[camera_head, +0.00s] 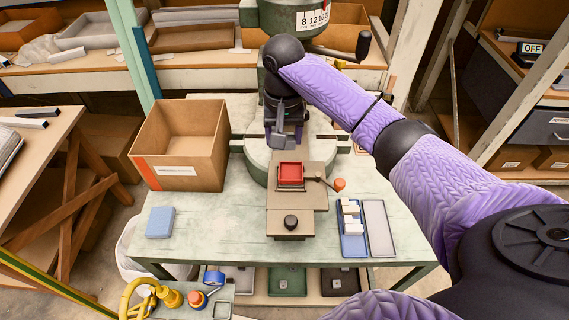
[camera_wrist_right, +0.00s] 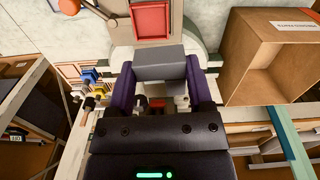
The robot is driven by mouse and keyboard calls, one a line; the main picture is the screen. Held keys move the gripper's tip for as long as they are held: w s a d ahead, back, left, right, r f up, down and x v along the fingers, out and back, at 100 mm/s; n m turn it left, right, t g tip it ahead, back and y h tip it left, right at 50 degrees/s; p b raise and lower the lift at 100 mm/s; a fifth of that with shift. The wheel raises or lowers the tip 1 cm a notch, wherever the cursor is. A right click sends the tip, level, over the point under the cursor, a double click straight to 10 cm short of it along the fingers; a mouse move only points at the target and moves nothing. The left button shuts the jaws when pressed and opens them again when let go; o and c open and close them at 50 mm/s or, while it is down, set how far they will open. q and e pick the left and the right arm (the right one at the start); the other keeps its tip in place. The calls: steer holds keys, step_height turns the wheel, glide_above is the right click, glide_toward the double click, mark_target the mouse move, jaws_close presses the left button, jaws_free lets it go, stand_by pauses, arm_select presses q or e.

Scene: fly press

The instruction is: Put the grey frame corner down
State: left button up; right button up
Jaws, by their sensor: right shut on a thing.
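My right arm comes in from the right in the head view, and its gripper (camera_head: 283,134) hangs over the round base of the press. In the right wrist view the purple fingers of the gripper (camera_wrist_right: 164,88) are shut on a grey block-like piece, the grey frame corner (camera_wrist_right: 160,64). In the head view the frame corner (camera_head: 288,112) is partly hidden by the gripper. A red square nest (camera_head: 291,173) lies on the brown slide plate in front of the gripper, apart from it. The nest also shows in the wrist view (camera_wrist_right: 152,20). My left gripper is not in view.
An open cardboard box (camera_head: 205,178) stands left of the press. A blue block (camera_head: 160,222) lies front left. A blue tray (camera_head: 353,246) with white pieces and an empty grey tray (camera_head: 379,228) lie right of the slide. An orange-knobbed lever (camera_head: 338,184) sticks out beside the nest.

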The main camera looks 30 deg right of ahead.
mark_target(291, 176)
steer(key=shift+s+d+f+m, duration=0.2)
steer(key=shift+d+f+m, duration=0.1)
steer(key=shift+d+f, duration=0.65)
step_height(291, 176, down, 9)
steer(key=b, duration=0.2)
steer(key=shift+b, duration=0.4)
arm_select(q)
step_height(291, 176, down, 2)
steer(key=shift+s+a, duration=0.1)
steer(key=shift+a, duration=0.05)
arm_select(e)
steer(key=shift+a, duration=0.1)
